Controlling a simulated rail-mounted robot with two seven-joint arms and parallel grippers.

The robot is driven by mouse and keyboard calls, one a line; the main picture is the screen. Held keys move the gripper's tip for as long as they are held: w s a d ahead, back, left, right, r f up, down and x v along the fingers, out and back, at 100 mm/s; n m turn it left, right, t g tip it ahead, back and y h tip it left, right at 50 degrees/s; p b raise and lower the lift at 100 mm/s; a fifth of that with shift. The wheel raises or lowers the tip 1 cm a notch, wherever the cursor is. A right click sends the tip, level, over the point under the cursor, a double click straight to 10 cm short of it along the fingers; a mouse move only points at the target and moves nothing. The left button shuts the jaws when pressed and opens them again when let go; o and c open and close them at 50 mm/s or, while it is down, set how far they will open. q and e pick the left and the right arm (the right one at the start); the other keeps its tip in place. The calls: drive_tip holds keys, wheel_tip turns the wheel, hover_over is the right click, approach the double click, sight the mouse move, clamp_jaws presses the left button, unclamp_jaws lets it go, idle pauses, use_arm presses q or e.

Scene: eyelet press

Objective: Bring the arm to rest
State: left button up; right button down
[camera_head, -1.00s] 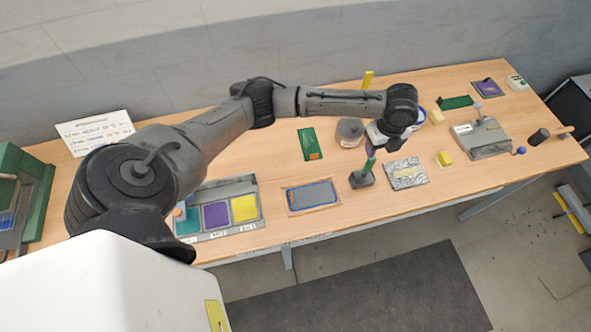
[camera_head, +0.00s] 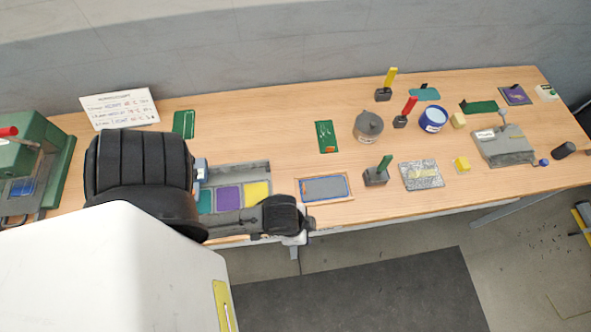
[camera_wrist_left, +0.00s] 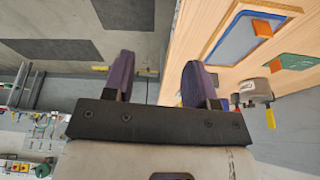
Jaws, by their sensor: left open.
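My left arm is folded back close to my body, its wrist (camera_head: 285,216) at the bench's front edge in the head view. My left gripper shows in the left wrist view (camera_wrist_left: 158,82), with two purple-padded fingers spread apart and nothing between them. It is beside the bench edge, with the floor behind the gap between its fingers. In the head view its fingers are hidden or too small to make out. My right gripper is in neither view.
The wooden bench (camera_head: 270,105) holds a blue pad in a frame (camera_head: 325,188), a tray with coloured compartments (camera_head: 262,168), stamps, a blue-rimmed tin (camera_head: 433,118) and a grey fixture (camera_head: 503,145). A green press (camera_head: 45,150) stands at the left. The floor before the bench is open.

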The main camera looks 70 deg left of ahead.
use_arm(q)
drive_tip(key=shift+s+a+r+n, duration=0.15)
drive_tip(key=shift+s+a+n, duration=0.4)
drive_tip(key=shift+s, duration=0.3)
wheel_tip(320, 180, up, 14)
drive_tip(key=p, duration=1.3)
drive_tip(key=shift+f+p, duration=0.2)
drive_tip(key=shift+p, duration=0.1)
